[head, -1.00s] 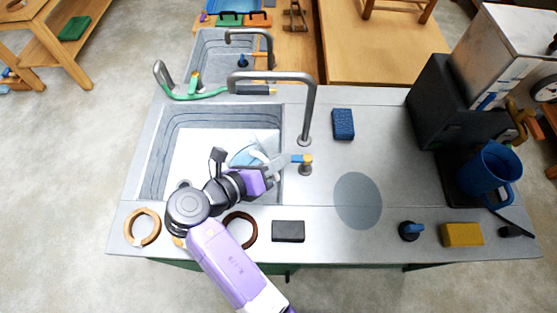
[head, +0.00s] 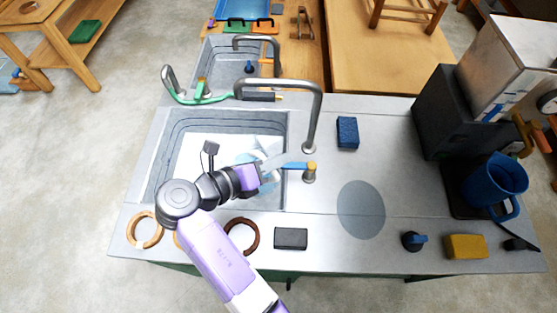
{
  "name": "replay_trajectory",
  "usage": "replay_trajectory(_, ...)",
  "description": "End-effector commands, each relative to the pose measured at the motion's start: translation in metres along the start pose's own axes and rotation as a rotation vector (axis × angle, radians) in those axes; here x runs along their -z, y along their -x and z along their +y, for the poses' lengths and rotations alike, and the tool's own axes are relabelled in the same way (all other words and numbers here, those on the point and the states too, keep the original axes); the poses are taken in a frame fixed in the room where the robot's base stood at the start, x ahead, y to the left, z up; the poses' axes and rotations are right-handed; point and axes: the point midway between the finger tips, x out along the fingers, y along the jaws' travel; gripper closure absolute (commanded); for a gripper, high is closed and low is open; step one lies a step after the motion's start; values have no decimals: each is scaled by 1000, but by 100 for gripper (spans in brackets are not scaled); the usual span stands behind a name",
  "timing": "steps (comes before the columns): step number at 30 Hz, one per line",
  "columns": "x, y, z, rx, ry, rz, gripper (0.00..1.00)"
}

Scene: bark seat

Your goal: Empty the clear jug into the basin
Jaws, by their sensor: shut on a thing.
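The basin (head: 225,123) is the large grey sink set in the counter, with a pale floor. My gripper (head: 266,174) is over its right part, near the right rim. It is shut on the clear jug (head: 272,147), which shows as a pale bluish, see-through shape just beyond the fingers. The jug appears tilted over the basin. My gripper and wrist hide part of it, and I cannot tell how much liquid is in it.
A tall curved tap (head: 315,115) and a small tap with a blue lever (head: 309,172) stand just right of my gripper. The middle counter is mostly clear.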

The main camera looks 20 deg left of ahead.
Motion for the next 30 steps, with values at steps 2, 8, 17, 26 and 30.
replay_trajectory(2, -3, 1, -1, 5, 8, 1, 100)
replay_trajectory(8, -8, 4, -2, 15, 34, 5, 100)
replay_trajectory(17, -14, 6, -4, 32, 74, 15, 100)
replay_trajectory(26, -20, 10, -6, 47, 113, 22, 100)
replay_trajectory(30, -23, 11, -6, 55, 132, 27, 100)
